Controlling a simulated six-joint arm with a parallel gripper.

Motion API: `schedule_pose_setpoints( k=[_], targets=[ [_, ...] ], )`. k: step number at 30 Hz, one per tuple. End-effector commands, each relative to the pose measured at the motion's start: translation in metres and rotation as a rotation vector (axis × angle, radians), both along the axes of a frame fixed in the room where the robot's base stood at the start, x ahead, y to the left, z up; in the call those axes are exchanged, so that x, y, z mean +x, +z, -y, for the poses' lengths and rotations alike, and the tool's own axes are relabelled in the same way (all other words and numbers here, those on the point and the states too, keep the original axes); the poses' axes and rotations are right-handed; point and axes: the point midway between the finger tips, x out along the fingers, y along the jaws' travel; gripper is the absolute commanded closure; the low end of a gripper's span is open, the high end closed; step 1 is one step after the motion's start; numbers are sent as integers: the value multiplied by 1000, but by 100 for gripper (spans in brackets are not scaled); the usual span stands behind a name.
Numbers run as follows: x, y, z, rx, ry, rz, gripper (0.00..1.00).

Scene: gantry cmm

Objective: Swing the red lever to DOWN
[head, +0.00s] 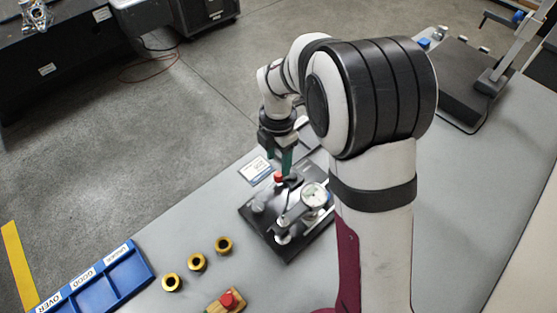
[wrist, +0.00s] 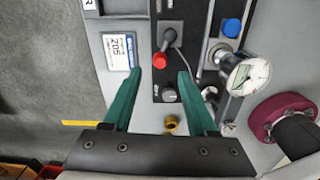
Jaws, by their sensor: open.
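The red lever's knob (wrist: 159,60) shows in the wrist view on a dark panel, at the end of a short arm running from a grey pivot (wrist: 171,34). The knob points down and slightly left of the pivot in that picture. It also shows in the head view (head: 279,177) on the black fixture (head: 255,222). My gripper (wrist: 160,74) is open, with one green finger on each side of the knob's line. The fingertips look just short of the knob in the wrist view; their height above it is unclear. I cannot read any position marks.
A dial gauge (wrist: 247,74) and a blue button (wrist: 232,27) stand right of the lever. A label card (wrist: 121,51) lies left.

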Motion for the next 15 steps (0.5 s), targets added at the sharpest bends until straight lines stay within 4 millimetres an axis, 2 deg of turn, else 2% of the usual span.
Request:
schedule_pose_setpoints(
  k=[3,6,10,15],
  targets=[
    [-1,-28,0,0,-1,-4,42],
    [0,-42,0,-1,0,-2,42],
    [0,-51,0,0,-2,0,42],
    [0,-52,0,1,-2,1,42]
  ],
)
